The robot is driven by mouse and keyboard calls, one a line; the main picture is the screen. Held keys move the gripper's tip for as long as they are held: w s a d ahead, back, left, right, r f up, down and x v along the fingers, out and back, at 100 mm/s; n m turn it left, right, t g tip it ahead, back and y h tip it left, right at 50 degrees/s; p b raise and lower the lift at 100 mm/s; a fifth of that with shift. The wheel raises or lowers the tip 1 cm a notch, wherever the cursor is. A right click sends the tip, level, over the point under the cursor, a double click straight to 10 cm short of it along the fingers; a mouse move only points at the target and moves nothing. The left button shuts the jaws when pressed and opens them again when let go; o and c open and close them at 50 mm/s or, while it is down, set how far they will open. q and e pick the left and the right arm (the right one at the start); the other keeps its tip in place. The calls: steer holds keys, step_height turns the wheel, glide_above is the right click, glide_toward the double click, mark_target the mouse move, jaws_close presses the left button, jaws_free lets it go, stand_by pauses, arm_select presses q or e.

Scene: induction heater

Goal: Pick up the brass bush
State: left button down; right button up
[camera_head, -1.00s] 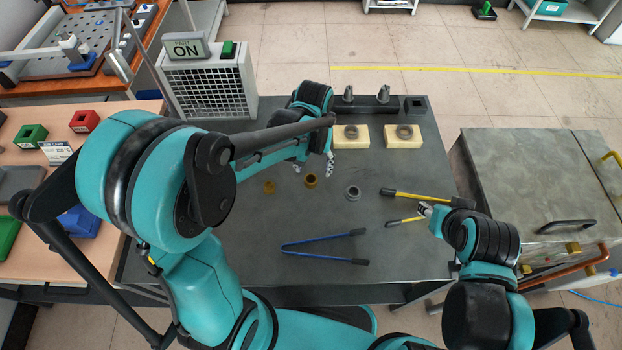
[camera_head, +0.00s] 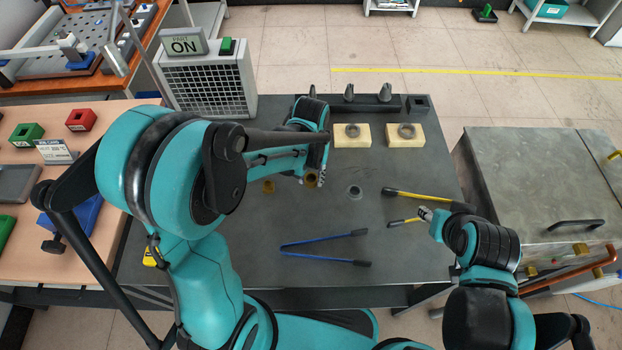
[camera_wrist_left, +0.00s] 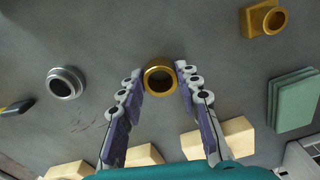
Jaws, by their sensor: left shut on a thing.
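The brass bush (camera_wrist_left: 160,77) is a round golden ring with a dark bore, between the fingertips of my left gripper (camera_wrist_left: 161,74) in the left wrist view. In the head view the bush (camera_head: 311,179) shows partly at the tips of my left gripper (camera_head: 314,178), which is shut on it. Whether it touches the table is hard to tell. My right gripper (camera_head: 425,213) is near the yellow-handled tool at the right; its fingers are too small to judge.
A square-flanged brass piece (camera_wrist_left: 263,20) and a grey metal ring (camera_wrist_left: 66,82) lie either side of the bush. Blue-handled tongs (camera_head: 325,240) lie in front. Two cream blocks (camera_head: 352,142) (camera_head: 405,142) with rings stand behind. A fan-like unit (camera_head: 205,88) stands at the back left.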

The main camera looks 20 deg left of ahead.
arm_select(q)
steer(key=shift+r+p, duration=0.3)
steer(key=shift+r, duration=0.3)
steer(key=r, duration=0.1)
steer(key=r+p, duration=0.1)
steer(key=w+r+p, duration=0.1)
steer(key=r, duration=0.1)
steer(key=shift+d, duration=0.4)
steer(key=w+d+r+p, duration=0.2)
steer(key=w+d+r, duration=0.3)
steer(key=w, duration=0.3)
steer(key=shift+w+d+r+p, duration=0.3)
steer(key=shift+d+r, duration=0.1)
steer(key=shift+d, duration=0.05)
